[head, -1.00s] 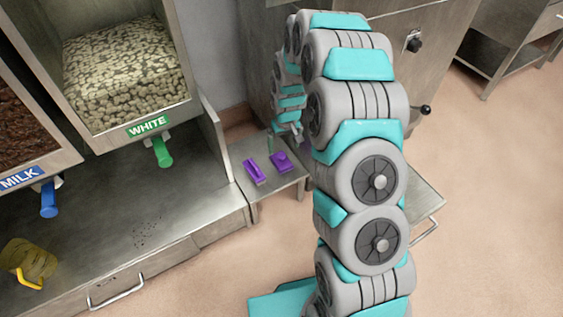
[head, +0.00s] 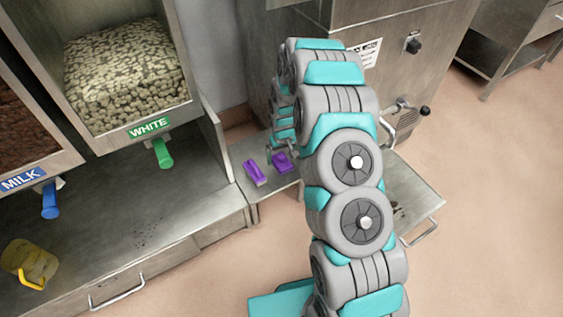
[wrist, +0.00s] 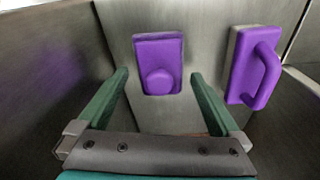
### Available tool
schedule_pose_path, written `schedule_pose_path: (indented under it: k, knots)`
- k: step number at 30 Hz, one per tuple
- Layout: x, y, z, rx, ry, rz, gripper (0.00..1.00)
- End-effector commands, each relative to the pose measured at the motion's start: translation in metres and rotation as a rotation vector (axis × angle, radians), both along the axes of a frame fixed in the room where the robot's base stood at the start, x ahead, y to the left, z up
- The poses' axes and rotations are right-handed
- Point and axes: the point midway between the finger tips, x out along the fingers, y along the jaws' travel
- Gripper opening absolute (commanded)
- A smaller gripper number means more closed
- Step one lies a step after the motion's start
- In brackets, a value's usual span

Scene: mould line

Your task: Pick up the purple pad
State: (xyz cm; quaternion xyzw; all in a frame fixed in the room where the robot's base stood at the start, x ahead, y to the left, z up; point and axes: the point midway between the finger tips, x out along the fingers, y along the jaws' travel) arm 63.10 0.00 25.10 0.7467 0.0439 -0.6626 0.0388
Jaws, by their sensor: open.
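Two purple pieces lie on a small steel shelf (head: 260,210). One is a flat rectangular purple pad with a round knob (wrist: 158,62); it also shows in the head view (head: 283,163), partly behind my arm. The other is a purple block with a bar handle and a greyish side (wrist: 254,66), to the pad's right in the wrist view and to its left in the head view (head: 255,173). My gripper (wrist: 160,76) is open and empty. Its green fingers appear either side of the knobbed pad in the wrist view. Contact cannot be told.
A steel counter (head: 185,215) with a yellow jug (head: 28,262) stands left, under bins with a green tap (head: 162,152) and a blue tap (head: 49,198). A steel machine (head: 390,60) stands behind my arm.

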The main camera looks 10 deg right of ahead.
Motion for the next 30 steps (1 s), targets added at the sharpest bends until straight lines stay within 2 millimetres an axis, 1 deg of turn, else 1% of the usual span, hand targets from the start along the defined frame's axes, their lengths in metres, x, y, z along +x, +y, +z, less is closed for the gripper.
schedule_pose_path:
  k: [2,8,11,30]
  knots:
    - [0.0005,0.0003,-0.0039,0.0,0.0,0.0,1.0]
    - [0.0008,0.0003,-0.0042,0.0,-0.001,0.001,1.0]
    - [0.0008,0.0002,-0.0042,0.0,-0.002,0.001,0.9]
    - [0.0005,0.0002,-0.0044,0.0,-0.001,0.001,0.18]
